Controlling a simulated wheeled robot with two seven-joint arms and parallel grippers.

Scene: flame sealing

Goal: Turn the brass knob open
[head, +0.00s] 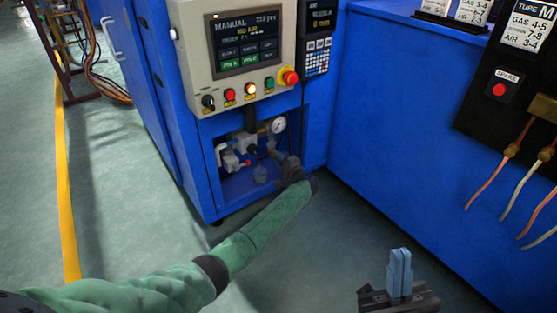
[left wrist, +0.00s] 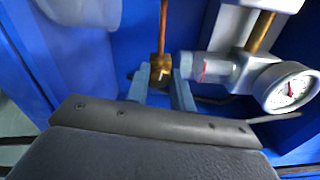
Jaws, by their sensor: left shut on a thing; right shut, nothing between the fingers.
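The brass knob (left wrist: 160,66) is a small brass block on a thin vertical copper-coloured pipe in the left wrist view. My left gripper's blue-grey fingers (left wrist: 161,84) are on either side of it, shut on it. In the head view my left gripper (head: 277,160) reaches into the open bay at the bottom of the blue cabinet, and I cannot make out the knob there. My right gripper (head: 401,254) is shut and empty, fingers pointing up, above the floor at the bottom right.
A round pressure gauge (left wrist: 290,88) and grey fittings are close right of my left gripper; the gauge also shows in the head view (head: 278,125). The control panel (head: 245,60) with buttons is above the bay. Blue machine walls (head: 400,120) stand to the right.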

